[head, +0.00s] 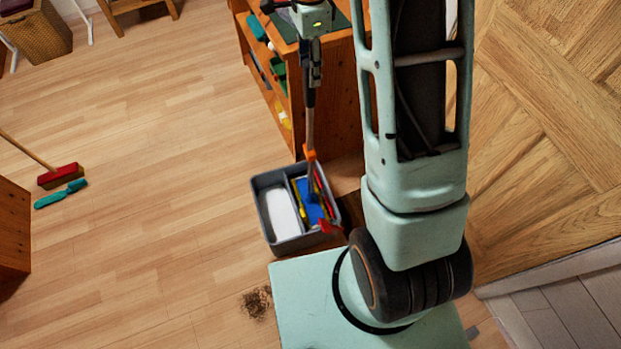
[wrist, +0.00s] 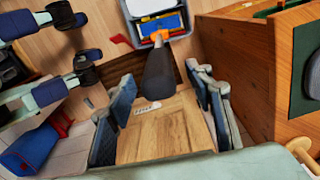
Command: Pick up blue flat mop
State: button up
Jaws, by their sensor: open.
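The blue flat mop (head: 315,211) stands in a grey caddy (head: 262,211). Its blue head is in the right compartment and its handle (head: 310,128) rises upright, with an orange joint low down and a dark grip on top. My gripper (head: 311,73) is above the caddy at the top of this handle. In the wrist view the mop's dark grip (wrist: 160,78) shows between the spread fingers of my gripper (wrist: 160,85), with gaps on both sides. The blue head shows beyond it (wrist: 160,24). I cannot tell how deep the grip sits between the fingers.
A wooden shelf unit (head: 327,100) with small items stands close behind the caddy. A red broom (head: 60,176) and a teal brush (head: 60,194) lie on the floor at left. A dirt pile (head: 256,302) lies in front of the caddy. The floor left of the caddy is mostly clear.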

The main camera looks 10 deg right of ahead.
aim_at(309, 92)
notch_tip(309, 92, down, 9)
jog(key=shift+s+r, duration=0.1)
jog(key=shift+r, duration=0.1)
grip_shut()
dwell(0.5)
